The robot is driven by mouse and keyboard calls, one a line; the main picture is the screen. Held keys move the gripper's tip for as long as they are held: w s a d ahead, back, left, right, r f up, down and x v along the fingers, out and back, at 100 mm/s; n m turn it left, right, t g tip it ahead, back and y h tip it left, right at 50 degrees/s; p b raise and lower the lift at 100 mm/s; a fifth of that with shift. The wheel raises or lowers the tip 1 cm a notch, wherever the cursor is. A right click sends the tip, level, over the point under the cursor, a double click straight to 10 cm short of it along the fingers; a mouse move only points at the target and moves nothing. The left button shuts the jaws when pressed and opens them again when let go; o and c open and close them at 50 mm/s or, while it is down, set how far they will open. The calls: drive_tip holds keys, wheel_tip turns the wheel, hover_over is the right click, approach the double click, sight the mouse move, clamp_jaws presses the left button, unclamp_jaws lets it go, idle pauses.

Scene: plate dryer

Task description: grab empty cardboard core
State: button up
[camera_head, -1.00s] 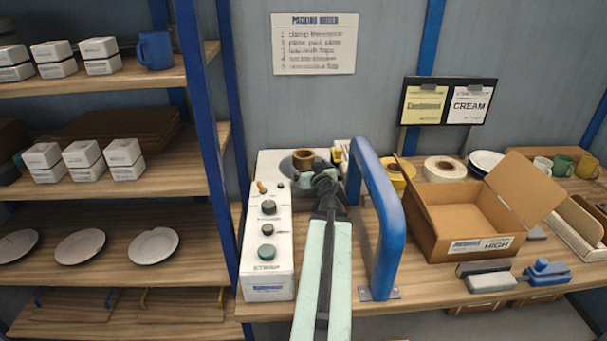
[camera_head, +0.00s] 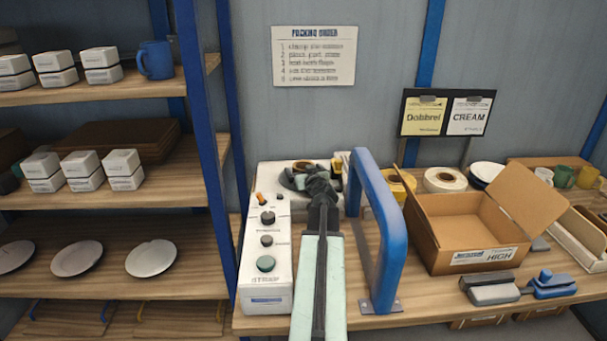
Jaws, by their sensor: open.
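The brown cardboard core (camera_head: 303,165) sits on the dark round hub at the back of the white strapping machine (camera_head: 265,290). Only its upper part shows; my gripper hides the rest. My gripper (camera_head: 318,178) is dark, at the end of my pale green arm, and is open. It is in front of and slightly right of the core in the picture. Whether its fingers touch or surround the core cannot be told.
A blue arch-shaped handle (camera_head: 390,240) stands close to the right of my arm. Further right are tape rolls (camera_head: 445,180) and an open cardboard box (camera_head: 450,240). A blue shelf post (camera_head: 208,150) rises left of the machine. A stapler-like blue tool (camera_head: 552,285) lies at front right.

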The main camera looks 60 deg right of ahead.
drive_tip(key=c, duration=1.4)
drive_tip(key=shift+c, duration=0.2)
